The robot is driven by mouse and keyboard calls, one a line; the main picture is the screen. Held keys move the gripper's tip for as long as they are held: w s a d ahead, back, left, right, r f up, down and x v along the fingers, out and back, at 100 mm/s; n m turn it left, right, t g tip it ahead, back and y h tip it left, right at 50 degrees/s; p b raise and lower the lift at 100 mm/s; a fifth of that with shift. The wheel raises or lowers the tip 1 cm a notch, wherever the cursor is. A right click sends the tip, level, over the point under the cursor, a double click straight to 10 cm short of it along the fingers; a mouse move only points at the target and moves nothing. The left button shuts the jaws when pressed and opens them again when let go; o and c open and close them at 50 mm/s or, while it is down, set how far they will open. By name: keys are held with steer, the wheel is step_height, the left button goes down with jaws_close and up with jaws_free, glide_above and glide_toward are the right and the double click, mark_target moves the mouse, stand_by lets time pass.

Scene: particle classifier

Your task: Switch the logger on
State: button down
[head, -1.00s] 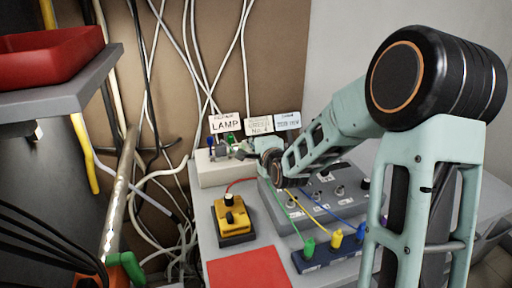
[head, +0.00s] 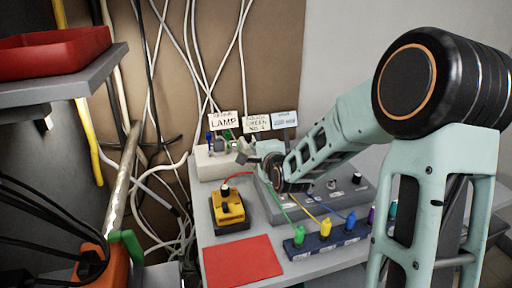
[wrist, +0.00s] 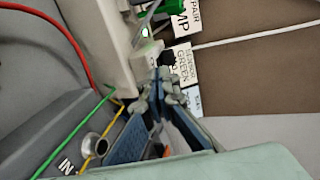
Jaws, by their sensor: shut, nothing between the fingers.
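A white power strip (head: 210,168) stands at the back of the bench, with plugs and cables on it. It also shows in the wrist view (wrist: 92,30), with a small green light beside a green plug (wrist: 145,8).
A grey console (head: 348,196) with knobs lies beneath my arm, green and yellow wires crossing it. A yellow box (head: 230,208), a red mat (head: 242,262) and a blue socket block (head: 325,243) are in front. Cables hang behind. A shelf with a red tray (head: 50,55) is at left.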

steer(key=p+v, duration=0.1)
steer(key=v, duration=0.5)
steer(key=shift+s+r, duration=0.25)
steer(key=shift+v, duration=0.8)
steer(key=shift+f, duration=0.15)
steer(key=shift+w, duration=0.1)
